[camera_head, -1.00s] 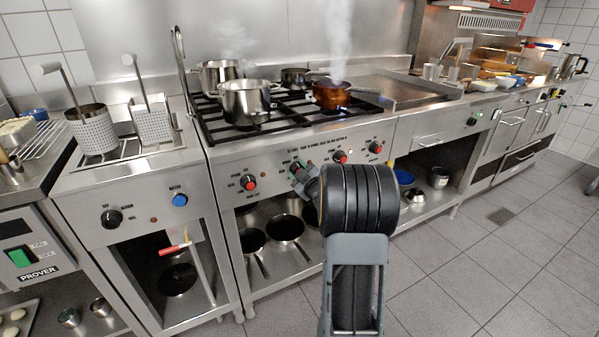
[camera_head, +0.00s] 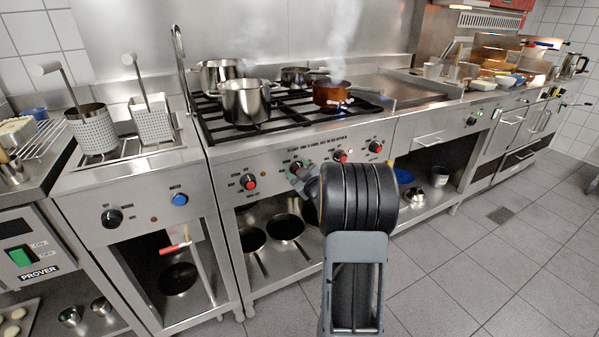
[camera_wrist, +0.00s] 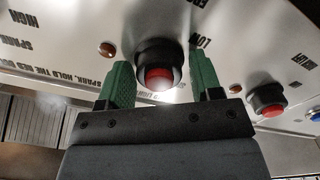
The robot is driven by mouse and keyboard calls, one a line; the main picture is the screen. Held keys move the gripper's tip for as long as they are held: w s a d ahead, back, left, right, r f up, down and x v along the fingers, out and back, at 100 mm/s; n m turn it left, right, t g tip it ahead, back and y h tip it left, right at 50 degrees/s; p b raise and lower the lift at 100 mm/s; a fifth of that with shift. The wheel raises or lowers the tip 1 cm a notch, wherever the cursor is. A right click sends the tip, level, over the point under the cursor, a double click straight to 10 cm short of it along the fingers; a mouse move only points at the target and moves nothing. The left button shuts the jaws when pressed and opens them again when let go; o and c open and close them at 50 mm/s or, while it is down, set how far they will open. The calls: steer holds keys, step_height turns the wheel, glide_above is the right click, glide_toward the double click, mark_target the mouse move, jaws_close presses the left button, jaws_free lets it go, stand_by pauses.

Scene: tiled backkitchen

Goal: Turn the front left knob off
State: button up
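A row of black knobs with red centres runs along the stove's front panel. In the wrist view one knob (camera_wrist: 158,72) sits between the green fingers of my gripper (camera_wrist: 160,86), which are open with small gaps on both sides. Its centre is red. In the head view my gripper (camera_head: 297,172) is at the panel and largely covers this second knob from the left. The leftmost stove knob (camera_head: 249,182) is free; it also shows to the right in the wrist view (camera_wrist: 267,99). Two more knobs, (camera_head: 340,156) and (camera_head: 375,147), are to the right. The panel labels are too small to assign.
A steel pot (camera_head: 246,103) and a copper-coloured steaming pot (camera_head: 331,94) stand on the burners above the panel. The fryer unit (camera_head: 145,200) with a blue knob (camera_head: 180,200) is to the left. Pans (camera_head: 285,227) lie on the shelf below. The tiled floor at right is clear.

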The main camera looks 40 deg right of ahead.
steer(key=shift+o, duration=0.8)
steer(key=s+a+p, duration=0.1)
steer(key=s+a, duration=0.1)
steer(key=s, duration=1.1)
steer(key=shift+s+p, duration=0.3)
steer(key=shift+s, duration=0.1)
